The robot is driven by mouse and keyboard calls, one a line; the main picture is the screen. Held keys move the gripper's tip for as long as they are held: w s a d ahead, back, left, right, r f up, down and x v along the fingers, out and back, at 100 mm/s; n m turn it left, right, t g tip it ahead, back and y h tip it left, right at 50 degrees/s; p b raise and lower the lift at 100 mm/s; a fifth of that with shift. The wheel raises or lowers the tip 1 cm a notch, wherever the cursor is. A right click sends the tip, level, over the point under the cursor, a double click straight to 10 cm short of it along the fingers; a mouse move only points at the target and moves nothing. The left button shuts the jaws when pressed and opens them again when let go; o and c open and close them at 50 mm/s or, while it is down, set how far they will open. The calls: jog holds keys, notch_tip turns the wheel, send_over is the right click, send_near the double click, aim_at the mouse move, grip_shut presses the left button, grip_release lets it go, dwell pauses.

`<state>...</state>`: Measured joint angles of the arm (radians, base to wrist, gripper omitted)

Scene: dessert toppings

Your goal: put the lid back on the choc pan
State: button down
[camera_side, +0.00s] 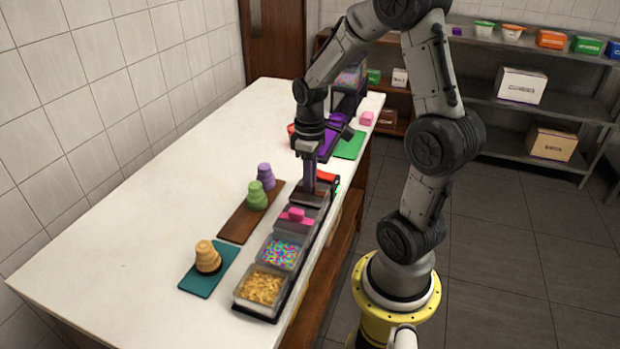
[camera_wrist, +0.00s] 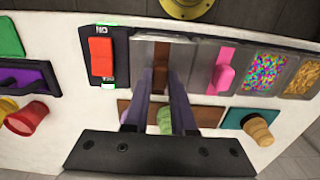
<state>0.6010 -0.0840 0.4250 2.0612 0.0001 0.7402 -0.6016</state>
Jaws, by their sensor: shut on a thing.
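My gripper (camera_side: 310,187) points straight down over the far part of the pan row. In the wrist view its purple fingers (camera_wrist: 162,90) are closed on the brown handle (camera_wrist: 160,65) of a grey metal lid (camera_wrist: 192,62). The lid lies level over the choc pan's place in the row, between the red switch and the pan with the pink handle; it also shows in the side view (camera_side: 306,199). The lid and gripper hide the choc pan itself. I cannot tell whether the lid rests on its rim or hangs just above.
Nearer in the row are a pink-handled lid (camera_side: 296,215), a sprinkle pan (camera_side: 279,253) and a crumb pan (camera_side: 262,287). A red switch (camera_wrist: 101,57) sits beside the choc place. Purple and green cup stacks (camera_side: 257,196) and cones (camera_side: 208,257) stand left. The left counter is clear.

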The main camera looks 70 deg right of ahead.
jog(key=shift+f, duration=0.35)
dwell(1.3)
jog(key=c, duration=0.7)
grip_release()
jog(key=shift+o, duration=0.5)
jog(key=o, duration=0.4)
jog(key=shift+r, duration=0.1)
jog(key=shift+r, duration=3.4)
grip_shut()
